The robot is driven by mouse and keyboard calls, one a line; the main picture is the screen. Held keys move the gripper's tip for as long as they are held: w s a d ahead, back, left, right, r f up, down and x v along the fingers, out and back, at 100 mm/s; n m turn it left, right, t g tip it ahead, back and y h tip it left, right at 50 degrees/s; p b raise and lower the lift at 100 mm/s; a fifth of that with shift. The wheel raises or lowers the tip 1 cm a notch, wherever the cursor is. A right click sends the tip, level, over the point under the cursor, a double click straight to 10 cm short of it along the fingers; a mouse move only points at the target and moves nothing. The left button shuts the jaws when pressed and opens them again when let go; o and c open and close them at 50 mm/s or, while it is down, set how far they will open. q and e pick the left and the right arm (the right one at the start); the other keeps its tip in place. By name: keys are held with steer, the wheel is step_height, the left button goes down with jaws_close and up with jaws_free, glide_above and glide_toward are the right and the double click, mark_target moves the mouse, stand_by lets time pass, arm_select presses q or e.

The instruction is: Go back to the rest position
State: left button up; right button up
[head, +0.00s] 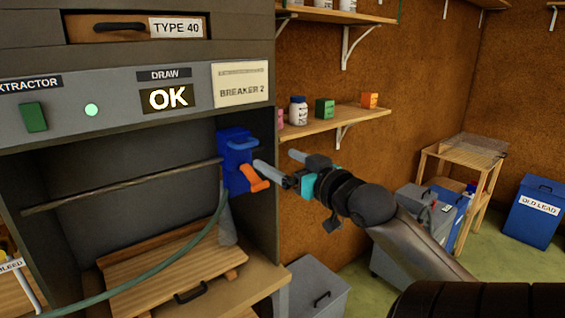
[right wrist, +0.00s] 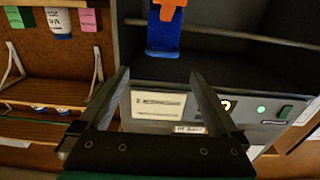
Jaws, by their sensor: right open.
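My right gripper (head: 276,162) is open and empty, its two fingers apart. It is in front of the cabinet's right edge, just right of a blue fitting (head: 235,150) with an orange lever (head: 253,178). One fingertip looks close to the lever's end; I cannot tell the exact gap. In the right wrist view, which looks upside down, the open fingers (right wrist: 159,82) frame the "BREAKER 2" card (right wrist: 158,105), and the blue fitting (right wrist: 163,38) is beyond them. My left gripper is not in view.
The cabinet panel (head: 120,95) has a green switch (head: 34,117), a lit round lamp (head: 91,110) and an "OK" display (head: 167,97). A green hose (head: 150,279) hangs across the bay. A wall shelf (head: 330,121) holds small containers. Bins (head: 535,212) stand at right on open floor.

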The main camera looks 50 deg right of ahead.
stand_by(0.6)
